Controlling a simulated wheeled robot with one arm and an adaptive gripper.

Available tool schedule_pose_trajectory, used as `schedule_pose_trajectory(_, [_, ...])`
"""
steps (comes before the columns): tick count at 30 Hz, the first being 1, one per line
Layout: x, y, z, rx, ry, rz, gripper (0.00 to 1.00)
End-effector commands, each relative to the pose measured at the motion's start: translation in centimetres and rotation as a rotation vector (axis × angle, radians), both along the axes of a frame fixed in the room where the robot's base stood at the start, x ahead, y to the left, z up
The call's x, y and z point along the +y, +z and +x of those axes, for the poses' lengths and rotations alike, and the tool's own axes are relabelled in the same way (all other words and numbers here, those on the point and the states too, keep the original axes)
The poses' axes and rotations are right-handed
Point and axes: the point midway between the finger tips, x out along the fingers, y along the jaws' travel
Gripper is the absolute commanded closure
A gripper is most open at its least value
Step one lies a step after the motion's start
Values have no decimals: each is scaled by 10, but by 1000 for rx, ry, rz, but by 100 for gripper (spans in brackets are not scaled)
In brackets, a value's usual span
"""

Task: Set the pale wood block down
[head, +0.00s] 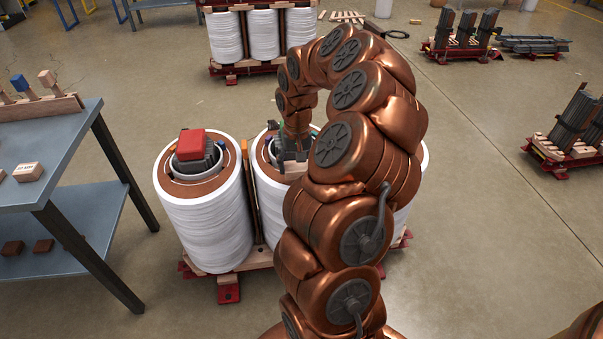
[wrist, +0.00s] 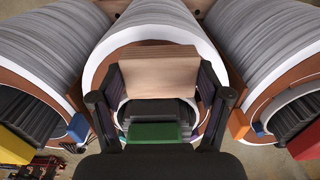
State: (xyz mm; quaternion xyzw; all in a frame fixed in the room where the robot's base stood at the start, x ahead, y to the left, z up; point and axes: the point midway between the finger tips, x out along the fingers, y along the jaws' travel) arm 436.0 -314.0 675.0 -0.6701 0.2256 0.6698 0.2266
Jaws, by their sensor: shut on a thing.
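The pale wood block (wrist: 158,76) is held between the two fingers of my gripper (wrist: 157,88), in the wrist view. It is over the rim side of the middle white coil (wrist: 155,22); I cannot tell whether it touches the coil. Below it, the coil's opening shows a dark core and a green block (wrist: 155,132). In the head view, my gripper (head: 291,160) is at the top of the middle coil (head: 268,215), and my arm hides much of that coil and the block.
The left coil (head: 205,222) has a red block (head: 190,143) on its core. My arm mostly hides the right coil. A grey table (head: 85,140) with small wood blocks stands at left. Another coil stand (head: 262,40) is behind.

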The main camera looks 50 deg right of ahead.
Motion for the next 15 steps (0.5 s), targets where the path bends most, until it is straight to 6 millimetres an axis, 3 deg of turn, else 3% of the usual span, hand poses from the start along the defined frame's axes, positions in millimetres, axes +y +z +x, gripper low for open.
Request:
schedule_pose_trajectory(7, [-15,-2,-4,-2,-3,0,60])
schedule_pose_trajectory(15, [-13,-37,-4,1,1,1,60])
